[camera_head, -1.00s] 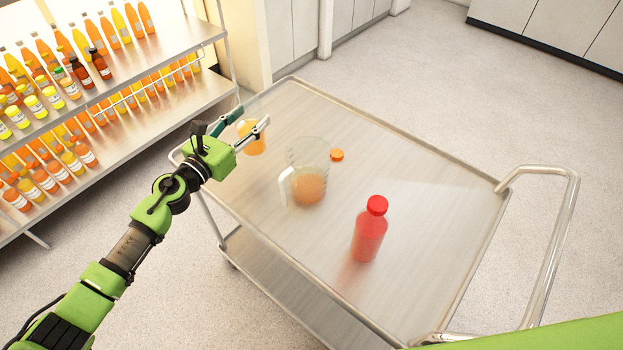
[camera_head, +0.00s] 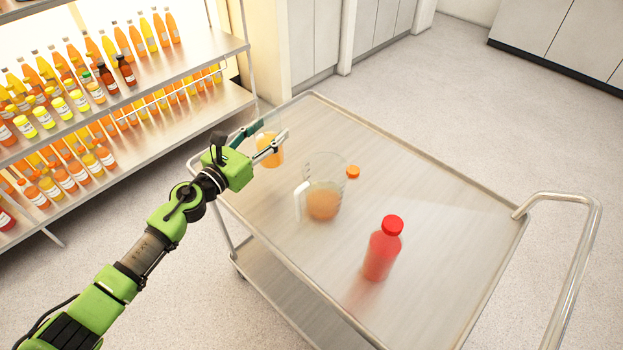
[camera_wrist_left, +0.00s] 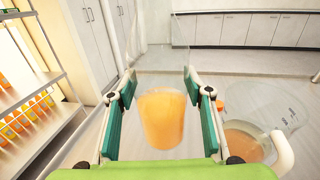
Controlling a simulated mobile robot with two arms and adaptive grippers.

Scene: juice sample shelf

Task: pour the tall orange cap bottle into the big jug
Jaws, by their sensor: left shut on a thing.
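My left gripper (camera_head: 262,141) is shut on a clear, capless bottle with orange juice (camera_head: 270,154) in its lower part. The bottle looks about upright. In the left wrist view, the juice (camera_wrist_left: 163,118) shows between the green finger pads. The big jug (camera_head: 322,201), clear with a white handle on its left, stands on the cart and holds some orange juice. It is in front and to the right of the held bottle, and it also shows at the right of the left wrist view (camera_wrist_left: 242,146). An orange cap (camera_head: 352,172) lies behind the jug. My right gripper is out of view.
A red bottle with a red cap (camera_head: 382,252) stands on the metal cart (camera_head: 440,190), right of the jug. The cart has a raised rim and a handle at right. A shelf (camera_head: 190,72) with many juice bottles stands at left. The cart's right side is clear.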

